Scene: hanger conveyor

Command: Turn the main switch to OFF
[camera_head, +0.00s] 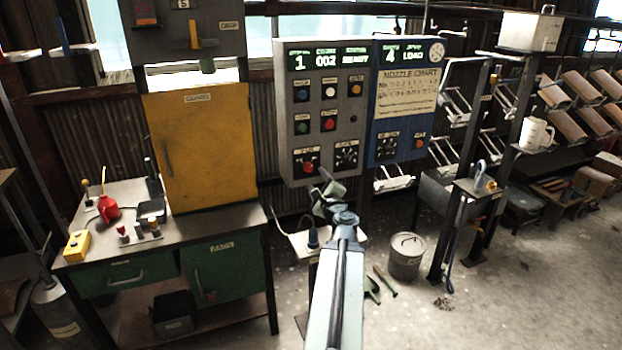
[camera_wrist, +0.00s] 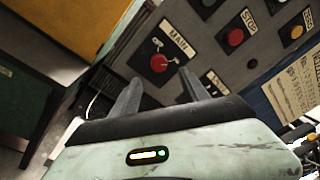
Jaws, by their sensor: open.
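The main switch (camera_wrist: 159,63) is a red knob on a dark plate under a "MAIN" label in the wrist view. In the head view the main switch (camera_head: 308,167) sits at the lower left of the grey control panel (camera_head: 345,125). My gripper (camera_wrist: 157,88) is open, its two dark fingers pointing at the panel on either side below the knob. Nothing is between the fingers, and they look apart from the knob. In the head view my gripper (camera_head: 326,190) is just below and right of the switch. The knob's exact setting is too small to read.
A blue panel (camera_head: 398,150) with a nozzle chart adjoins on the right. The STOP button (camera_wrist: 236,37) is up and right of the switch. A yellow guard door (camera_head: 205,150) and a workbench (camera_head: 215,225) stand left. A lidded bucket (camera_head: 405,258) stands on the floor.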

